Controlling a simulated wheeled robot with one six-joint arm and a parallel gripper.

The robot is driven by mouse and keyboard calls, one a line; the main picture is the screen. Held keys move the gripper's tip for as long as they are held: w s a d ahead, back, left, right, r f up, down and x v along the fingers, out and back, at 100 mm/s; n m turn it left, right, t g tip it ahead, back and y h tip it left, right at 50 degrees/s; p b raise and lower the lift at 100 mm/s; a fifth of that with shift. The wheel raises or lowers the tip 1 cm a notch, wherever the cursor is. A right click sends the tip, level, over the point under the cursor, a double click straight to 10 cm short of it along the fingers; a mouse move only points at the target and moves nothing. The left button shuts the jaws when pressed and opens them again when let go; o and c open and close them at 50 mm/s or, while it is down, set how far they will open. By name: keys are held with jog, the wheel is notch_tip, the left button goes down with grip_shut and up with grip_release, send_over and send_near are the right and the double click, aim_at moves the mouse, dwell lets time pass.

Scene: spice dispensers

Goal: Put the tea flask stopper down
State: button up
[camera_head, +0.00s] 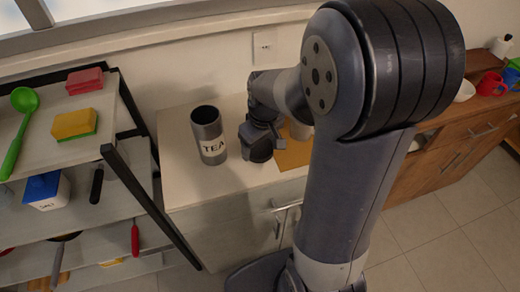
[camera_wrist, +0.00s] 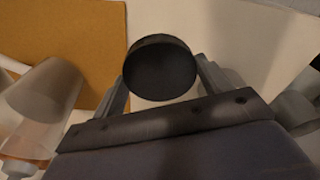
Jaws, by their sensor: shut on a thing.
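The tea flask (camera_head: 208,136) is a dark grey cylinder with a white TEA label. It stands upright on the pale counter (camera_head: 190,186) with its top open. My gripper (camera_head: 257,134) is just right of the flask, over the counter. It is shut on the tea flask stopper (camera_head: 260,152), a dark round piece. In the wrist view the stopper (camera_wrist: 160,68) shows as a dark disc between the two fingers. I cannot tell whether its underside touches the counter.
An orange-brown board (camera_head: 293,155) lies on the counter right of my gripper, partly hidden by my arm. A pale cylinder (camera_wrist: 45,90) shows at the left of the wrist view. A shelf rack (camera_head: 122,170) stands left. Bare counter lies in front of the flask.

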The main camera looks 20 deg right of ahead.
aim_at(260, 148)
jog(key=shift+f, duration=1.6)
jog(key=shift+f, duration=0.2)
jog(key=o, duration=0.9)
jog(key=shift+r, duration=0.2)
jog(key=r, duration=0.4)
jog(key=s+r, duration=0.1)
jog(key=r, duration=0.7)
jog(key=shift+s+d, duration=0.2)
jog(key=shift+d, duration=0.05)
